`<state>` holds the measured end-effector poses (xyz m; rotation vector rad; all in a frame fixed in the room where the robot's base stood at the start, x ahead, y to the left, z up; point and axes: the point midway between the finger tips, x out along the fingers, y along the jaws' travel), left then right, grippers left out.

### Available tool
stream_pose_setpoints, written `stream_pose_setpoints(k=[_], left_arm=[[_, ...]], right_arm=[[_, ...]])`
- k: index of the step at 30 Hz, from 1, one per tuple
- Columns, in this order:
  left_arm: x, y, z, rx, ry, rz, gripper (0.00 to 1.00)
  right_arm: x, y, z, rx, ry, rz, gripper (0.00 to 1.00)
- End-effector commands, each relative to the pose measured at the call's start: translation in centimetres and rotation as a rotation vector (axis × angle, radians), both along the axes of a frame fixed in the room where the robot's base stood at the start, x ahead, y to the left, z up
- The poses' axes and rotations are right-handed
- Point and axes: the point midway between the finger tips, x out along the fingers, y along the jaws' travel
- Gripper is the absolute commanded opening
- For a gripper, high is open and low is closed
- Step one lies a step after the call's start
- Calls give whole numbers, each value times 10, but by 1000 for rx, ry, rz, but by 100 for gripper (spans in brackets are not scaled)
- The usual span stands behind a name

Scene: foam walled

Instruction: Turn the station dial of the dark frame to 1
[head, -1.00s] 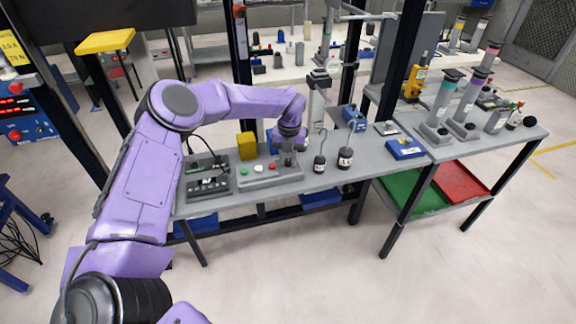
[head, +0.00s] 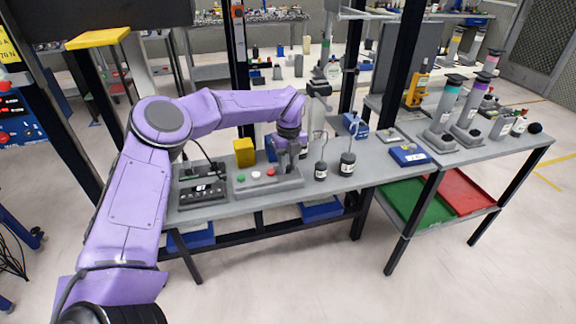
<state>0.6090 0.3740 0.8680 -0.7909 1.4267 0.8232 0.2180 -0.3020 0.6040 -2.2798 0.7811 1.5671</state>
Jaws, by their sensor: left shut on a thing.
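A grey control box (head: 262,187) with a green, a white and a red button lies on the grey bench (head: 228,209) that stands by the dark upright posts (head: 238,60). My left gripper (head: 289,166) points down at the right end of this box, right of the red button (head: 271,172). It is shut on a small part there, which appears to be the station dial; the fingers hide it. The dial's marks and pointer cannot be read. My right gripper is out of view.
A dark grey device with a cable (head: 203,190) sits left of the box and a yellow block (head: 244,152) behind it. Green (head: 417,203) and red (head: 462,190) trays are under the right table. The floor in front is clear.

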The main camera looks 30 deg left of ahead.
Motion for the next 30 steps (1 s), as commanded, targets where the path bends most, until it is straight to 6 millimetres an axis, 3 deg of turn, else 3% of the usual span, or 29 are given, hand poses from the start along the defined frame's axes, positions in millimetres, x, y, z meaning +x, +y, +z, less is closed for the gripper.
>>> stream_pose_setpoints(k=[11, 12, 13, 14, 23, 26, 30], left_arm=[[1, 2, 1, 5, -6, 4, 0], [1, 2, 1, 4, -6, 4, 40], [1, 2, 1, 4, -6, 4, 50], [1, 2, 1, 3, -4, 4, 53], [1, 1, 3, 2, -3, 3, 53], [2, 0, 16, 1, -6, 2, 53], [2, 0, 50, 3, -7, 4, 53]], right_arm=[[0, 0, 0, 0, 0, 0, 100], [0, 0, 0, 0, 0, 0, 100], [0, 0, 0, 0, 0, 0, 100], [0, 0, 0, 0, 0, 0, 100], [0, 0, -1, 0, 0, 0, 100], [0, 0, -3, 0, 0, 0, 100], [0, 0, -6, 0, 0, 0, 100]])
